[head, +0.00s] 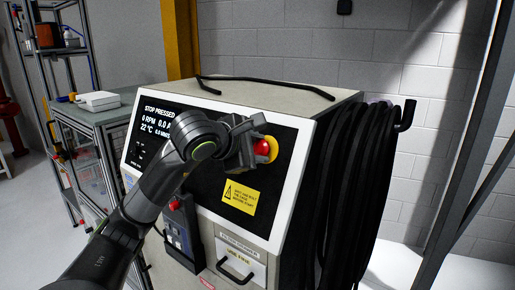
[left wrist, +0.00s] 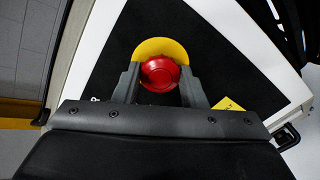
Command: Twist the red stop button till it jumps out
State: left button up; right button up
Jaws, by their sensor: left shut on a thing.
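The red stop button (head: 262,147) sits on a yellow disc (head: 272,149) on the black front panel of a white cabinet. My left gripper (head: 255,146) reaches it from the left and is shut on it. In the left wrist view the red button (left wrist: 160,74) lies between the two fingers of the gripper (left wrist: 160,86), with the yellow disc (left wrist: 160,47) showing above it. The panel's display (head: 160,120) reads "STOP PRESSED". The right gripper is not in view.
Black hoses or cables (head: 360,190) hang on the cabinet's right side. A yellow warning label (head: 241,197) and a drawer handle (head: 235,268) are below the button. A side table with a white box (head: 98,101) stands at the left.

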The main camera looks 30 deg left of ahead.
pick_arm(q)
jog(key=shift+f+m+b, duration=0.1)
jog(key=shift+m+b, duration=0.3)
jog(key=shift+b, duration=0.05)
jog(key=m+b, duration=0.1)
jog(key=m, duration=0.2)
jog(key=shift+b, duration=0.35)
jog(key=o, duration=0.3)
jog(key=shift+m, duration=0.5)
jog(key=o, duration=0.5)
jog(key=shift+v, duration=1.25)
jog(key=shift+b+v, duration=0.6)
jog(key=shift+v, duration=1.8)
